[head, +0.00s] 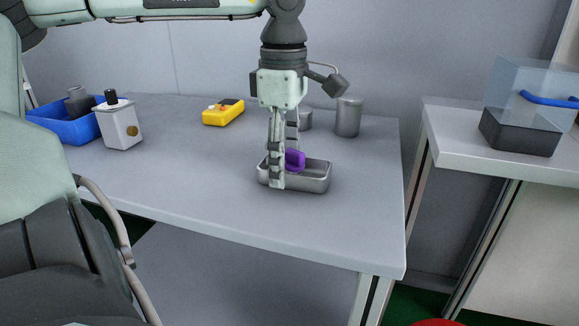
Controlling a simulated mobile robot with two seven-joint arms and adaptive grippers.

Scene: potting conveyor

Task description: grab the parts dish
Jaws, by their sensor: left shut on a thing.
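The parts dish (315,184), a small shallow grey metal tray with rounded corners, sits on the grey table near its right side. My left gripper (284,170) points straight down at the dish's left half. One finger passes in front of the near wall and the other goes down behind it, so it appears shut on that wall. A purple piece (296,159) shows beside the far finger, over the inside of the dish; whether it lies in the dish is unclear. The fingers hide part of the dish. My right gripper is not in view.
Behind the dish stand a grey metal cylinder (348,117) and a shorter one (305,120). A yellow device (223,112), a white box with a black knob (119,125) and a blue bin (69,130) are further left. The table front is clear.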

